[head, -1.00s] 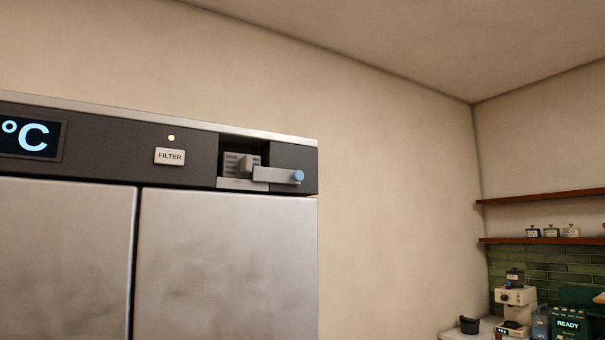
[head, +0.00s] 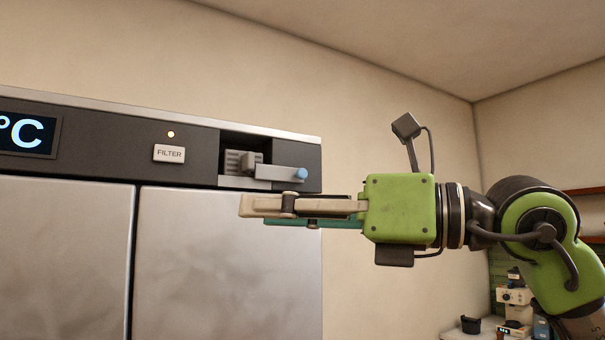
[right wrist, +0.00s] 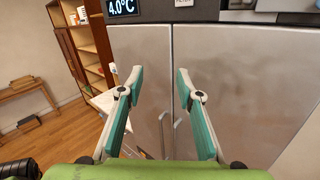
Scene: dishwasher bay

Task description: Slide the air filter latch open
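The air filter latch (head: 278,173) is a light grey bar with a blue round end, set at a dark recess in the upper panel of a steel cabinet. Part of it seems to show at the top edge of the right wrist view (right wrist: 268,5). My right gripper (head: 245,207) comes in from the right, just below and in front of the latch, apart from it. In the right wrist view its two teal-lined fingers (right wrist: 159,80) are spread with nothing between them. My left gripper is in neither view.
The panel also carries a FILTER label (head: 169,153), a small lit lamp (head: 171,134) and a temperature display (head: 27,134). Two steel doors (head: 230,260) lie below. Open wall is to the right; a coffee machine (head: 515,305) stands far off at lower right.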

